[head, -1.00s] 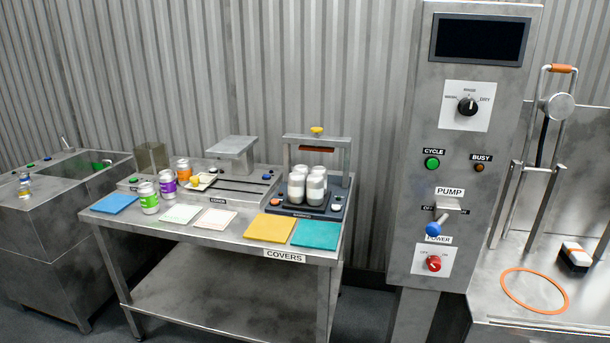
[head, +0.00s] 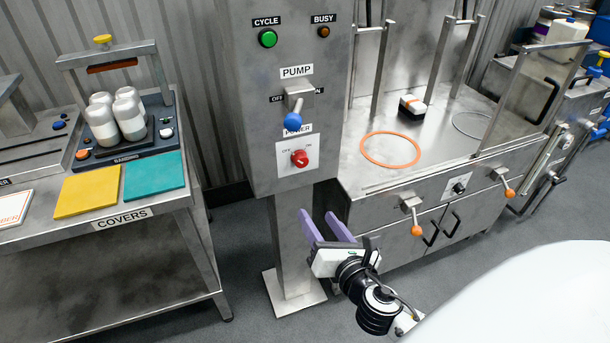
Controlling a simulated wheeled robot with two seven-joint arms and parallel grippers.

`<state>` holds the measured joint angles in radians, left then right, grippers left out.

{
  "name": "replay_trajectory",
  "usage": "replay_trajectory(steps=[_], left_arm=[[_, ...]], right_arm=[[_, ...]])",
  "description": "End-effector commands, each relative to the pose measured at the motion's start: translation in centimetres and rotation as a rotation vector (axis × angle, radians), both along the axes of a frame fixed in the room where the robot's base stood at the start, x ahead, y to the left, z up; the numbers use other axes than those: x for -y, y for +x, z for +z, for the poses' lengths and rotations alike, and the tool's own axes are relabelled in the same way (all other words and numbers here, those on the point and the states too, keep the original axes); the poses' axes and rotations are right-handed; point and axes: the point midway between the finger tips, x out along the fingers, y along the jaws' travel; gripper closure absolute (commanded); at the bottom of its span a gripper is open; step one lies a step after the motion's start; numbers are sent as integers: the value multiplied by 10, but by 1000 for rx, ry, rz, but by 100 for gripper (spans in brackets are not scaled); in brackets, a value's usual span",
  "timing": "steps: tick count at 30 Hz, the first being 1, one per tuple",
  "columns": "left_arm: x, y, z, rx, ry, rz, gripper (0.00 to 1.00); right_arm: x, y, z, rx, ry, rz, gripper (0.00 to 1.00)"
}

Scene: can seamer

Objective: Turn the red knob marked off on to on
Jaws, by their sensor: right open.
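The red knob (head: 299,158) sits on a white plate (head: 284,165) marked OFF and ON, low on the grey control column (head: 262,100). Its POWER label is partly hidden by the blue-tipped pump lever (head: 292,121) just above. The knob's pointer is too small to read clearly. My right gripper (head: 325,220) is open and empty, with purple fingers pointing up and left. In the picture it is below and a little right of the knob, apart from it. My left gripper is not in view.
The pump lever juts out close above the knob. A steel bench (head: 350,178) with an orange ring (head: 391,149) stands right of the column, with orange-tipped handles (head: 416,230) on its front. The covers table (head: 190,207) is at left. Floor before the column is clear.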

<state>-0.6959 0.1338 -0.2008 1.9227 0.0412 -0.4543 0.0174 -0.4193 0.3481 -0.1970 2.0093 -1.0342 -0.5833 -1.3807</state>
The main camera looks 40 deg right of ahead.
Motion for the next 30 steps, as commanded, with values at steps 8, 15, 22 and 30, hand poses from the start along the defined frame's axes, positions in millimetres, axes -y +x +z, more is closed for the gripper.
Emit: replay_trajectory(steps=[8,15,22,30], left_arm=[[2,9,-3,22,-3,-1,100],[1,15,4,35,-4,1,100],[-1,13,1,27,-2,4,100],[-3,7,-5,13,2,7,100]], right_arm=[[15,23,53,63,-554,32,54],[24,56,57,65,-575,29,54],[36,96,56,64,-571,31,54],[42,119,54,62,-568,32,54]])
